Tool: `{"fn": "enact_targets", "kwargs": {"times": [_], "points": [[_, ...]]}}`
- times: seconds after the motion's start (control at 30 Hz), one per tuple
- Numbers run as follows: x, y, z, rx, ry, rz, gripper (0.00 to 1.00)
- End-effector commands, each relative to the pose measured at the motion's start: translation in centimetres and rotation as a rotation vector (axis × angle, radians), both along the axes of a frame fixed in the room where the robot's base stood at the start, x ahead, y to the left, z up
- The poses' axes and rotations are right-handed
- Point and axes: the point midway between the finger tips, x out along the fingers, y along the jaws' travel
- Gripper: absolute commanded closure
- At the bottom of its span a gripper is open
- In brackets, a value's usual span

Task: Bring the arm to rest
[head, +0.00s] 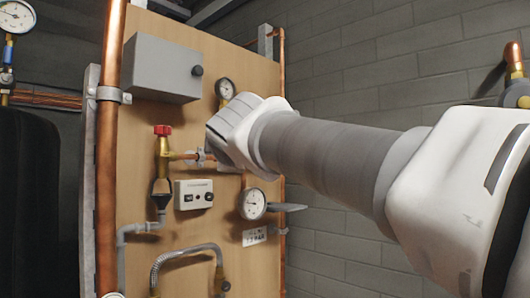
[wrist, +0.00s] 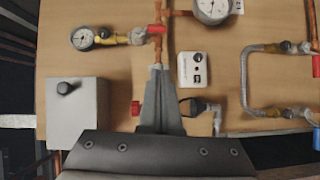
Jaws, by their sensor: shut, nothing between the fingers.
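My gripper (wrist: 159,70) shows in the wrist view with its two grey fingers together and nothing between them. The fingertips point at the wooden panel (wrist: 110,65), and overlap the lower part of a vertical copper pipe in the picture. I cannot tell the gap to the panel. In the head view my arm reaches in from the right, its white and grey wrist end in front of the panel (head: 145,250). The fingers cannot be made out clearly there.
The panel carries a grey box (head: 163,68), a red-topped valve (head: 163,131), a small white control box (head: 194,194), a pressure gauge (head: 253,204) and bent pipes (head: 185,256). A tall copper pipe (head: 109,150) runs along its left edge. A block wall (head: 350,80) stands behind.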

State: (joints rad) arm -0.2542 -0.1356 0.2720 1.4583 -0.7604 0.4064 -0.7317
Motion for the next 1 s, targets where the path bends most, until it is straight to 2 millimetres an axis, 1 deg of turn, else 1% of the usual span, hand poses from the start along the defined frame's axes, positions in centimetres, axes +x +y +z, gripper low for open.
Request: {"fn": "enact_targets", "kwargs": {"times": [0.33, 0.4, 0.47, 0.57, 0.6, 0.67, 0.7, 0.77, 0.8, 0.87, 0.9, 0.97, 1.0], "points": [[0.0, -0.1, -0.1, 0.002, 0.004, -0.002, 1.00], [-0.1, -0.8, -0.8, 0.018, 0.024, -0.018, 1.00], [-0.4, -2.0, -2.0, 0.048, 0.065, -0.045, 1.00], [-1.4, -5.4, -5.7, 0.142, 0.175, -0.128, 1.00], [-2.1, -7.1, -7.7, 0.194, 0.232, -0.175, 1.00], [-3.4, -9.9, -11.0, 0.285, 0.322, -0.254, 1.00], [-4.5, -11.6, -13.3, 0.350, 0.382, -0.307, 1.00], [-6.4, -14.2, -16.8, 0.449, 0.469, -0.393, 1.00], [-7.8, -15.6, -19.0, 0.518, 0.523, -0.449, 1.00], [-10.0, -17.7, -22.5, 0.623, 0.603, -0.538, 1.00], [-11.6, -18.9, -24.7, 0.691, 0.653, -0.594, 1.00], [-14.0, -20.2, -27.9, 0.792, 0.722, -0.677, 1.00], [-15.6, -21.0, -29.8, 0.858, 0.764, -0.729, 1.00]]}}
